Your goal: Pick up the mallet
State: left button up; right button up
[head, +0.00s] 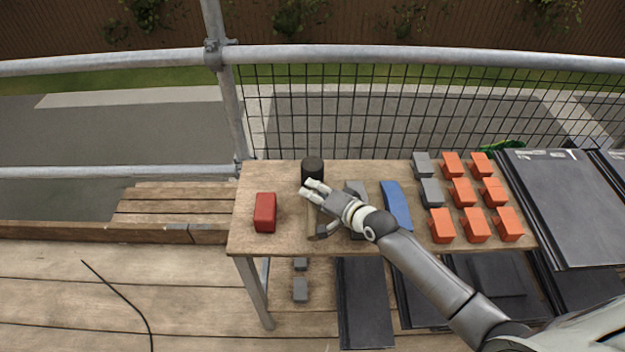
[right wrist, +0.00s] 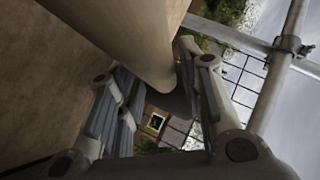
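The mallet lies on the wooden table, with its black head (head: 312,167) toward the back edge and its pale wooden handle (head: 311,228) pointing to the front. My right gripper (head: 309,189) is over the handle just below the head and hides part of it. In the right wrist view the handle (right wrist: 130,35) is large and close, beside the spread fingers (right wrist: 155,110). The fingers look apart and open; whether they touch the handle I cannot tell. My left gripper is not in view.
A red block (head: 265,212) lies left of the mallet. A grey item (head: 355,188), partly hidden, and a blue item (head: 396,206) lie right of it. Several orange blocks (head: 477,224) and grey blocks (head: 431,192) fill the table's right side. A metal railing (head: 400,55) runs behind.

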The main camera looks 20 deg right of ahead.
grip_shut()
jog(key=shift+w+r, duration=0.1)
jog(key=shift+r, duration=0.05)
jog(key=shift+r, duration=0.55)
jog(key=s+r, duration=1.2)
jog(key=s, duration=0.2)
jog(key=shift+a+p, duration=0.25)
jog(key=shift+p, duration=0.1)
